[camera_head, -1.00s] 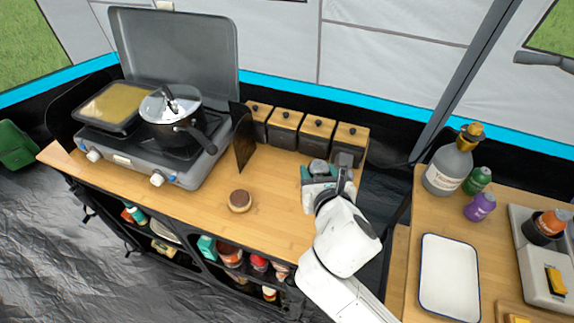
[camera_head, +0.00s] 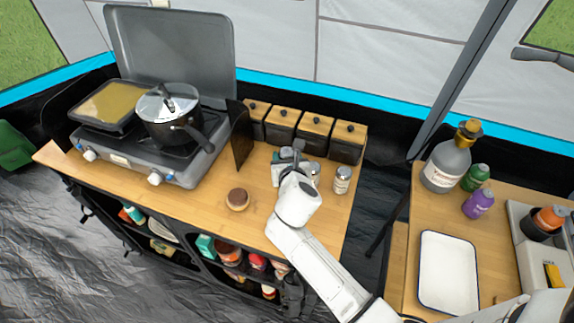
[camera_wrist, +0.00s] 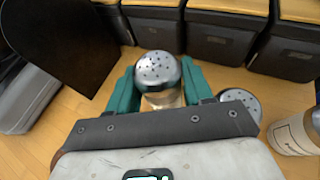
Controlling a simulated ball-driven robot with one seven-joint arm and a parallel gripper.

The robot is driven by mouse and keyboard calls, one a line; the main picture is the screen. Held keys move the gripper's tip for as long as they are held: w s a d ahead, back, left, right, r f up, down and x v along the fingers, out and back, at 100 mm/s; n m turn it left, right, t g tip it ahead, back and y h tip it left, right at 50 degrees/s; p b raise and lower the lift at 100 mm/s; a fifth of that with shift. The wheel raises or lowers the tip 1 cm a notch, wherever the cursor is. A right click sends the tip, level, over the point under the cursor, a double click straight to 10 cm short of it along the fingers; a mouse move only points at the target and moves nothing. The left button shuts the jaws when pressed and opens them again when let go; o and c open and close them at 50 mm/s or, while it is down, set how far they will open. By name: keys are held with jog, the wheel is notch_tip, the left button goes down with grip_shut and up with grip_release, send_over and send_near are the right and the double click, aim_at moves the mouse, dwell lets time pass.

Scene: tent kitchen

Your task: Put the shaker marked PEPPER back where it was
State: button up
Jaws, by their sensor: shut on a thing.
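My gripper (camera_wrist: 160,93) is shut on a shaker (camera_wrist: 157,74) with a holed silver lid, its teal fingers on both sides. In the head view my gripper (camera_head: 287,166) is over the back right part of the wooden counter, in front of the canisters. Beside it on the right stand a second silver-lidded shaker (camera_wrist: 241,103) and a third with a pale label (camera_wrist: 296,133); the third also shows in the head view (camera_head: 342,180). No marking is readable on any of them. I cannot tell whether the held shaker touches the counter.
Several black canisters with wooden lids (camera_head: 314,128) line the counter's back, close behind my gripper. A dark upright panel (camera_head: 242,135) and the stove (camera_head: 150,150) stand to the left. A small round brown-topped thing (camera_head: 237,199) sits in front. The counter's front right has free room.

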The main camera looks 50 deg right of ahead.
jog(key=shift+f, duration=1.4)
jog(key=shift+f+b, duration=0.15)
jog(key=shift+b, duration=0.15)
jog(key=o, duration=0.8)
jog(key=shift+r, duration=0.2)
jog(key=v, duration=1.2)
jog(key=shift+f, duration=0.1)
